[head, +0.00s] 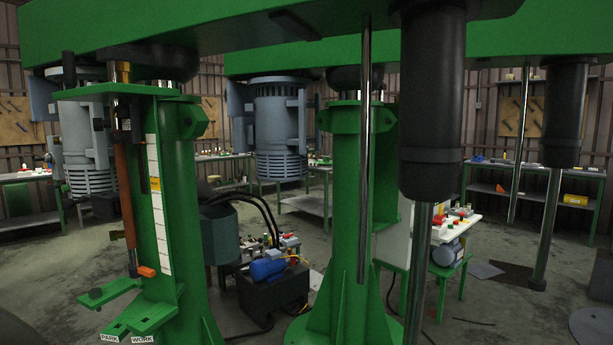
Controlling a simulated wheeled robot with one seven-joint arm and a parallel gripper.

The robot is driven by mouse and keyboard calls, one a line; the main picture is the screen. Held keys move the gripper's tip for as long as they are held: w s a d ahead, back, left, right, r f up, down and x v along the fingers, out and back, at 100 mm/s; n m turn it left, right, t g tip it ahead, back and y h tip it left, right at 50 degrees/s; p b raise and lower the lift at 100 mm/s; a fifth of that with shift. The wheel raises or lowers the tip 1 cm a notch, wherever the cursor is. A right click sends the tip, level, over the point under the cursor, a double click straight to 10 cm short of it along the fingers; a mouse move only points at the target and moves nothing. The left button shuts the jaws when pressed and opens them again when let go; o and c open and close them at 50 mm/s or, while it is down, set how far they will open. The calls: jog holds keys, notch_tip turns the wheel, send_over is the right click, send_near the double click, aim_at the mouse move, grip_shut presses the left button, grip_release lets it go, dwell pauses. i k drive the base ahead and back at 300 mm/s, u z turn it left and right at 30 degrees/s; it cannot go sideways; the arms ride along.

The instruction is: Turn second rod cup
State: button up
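Two green dispersers stand in view, one near and one behind. I cannot tell which part is the second rod cup. On the near machine's column (175,220), a brown rod (126,200) hangs upright at the left. A brass fitting (120,72) and dark collars sit above it, and an orange tip (145,271) sticks out near its foot. Below are green brackets (140,315) labelled PARK and WORK. Large black sleeves (432,110) and (565,115) hang around steel rods at the right. My gripper is not in view.
A polished shaft (364,170) hangs at centre. A blue motor (267,266) sits on a dark box behind the near column. A small table (452,222) with parts stands behind the right sleeve. Benches line the walls. Open floor shows at the right.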

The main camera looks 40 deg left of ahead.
aim_at(125, 66)
jog(key=u, duration=2.25)
jog(key=i, duration=1.65)
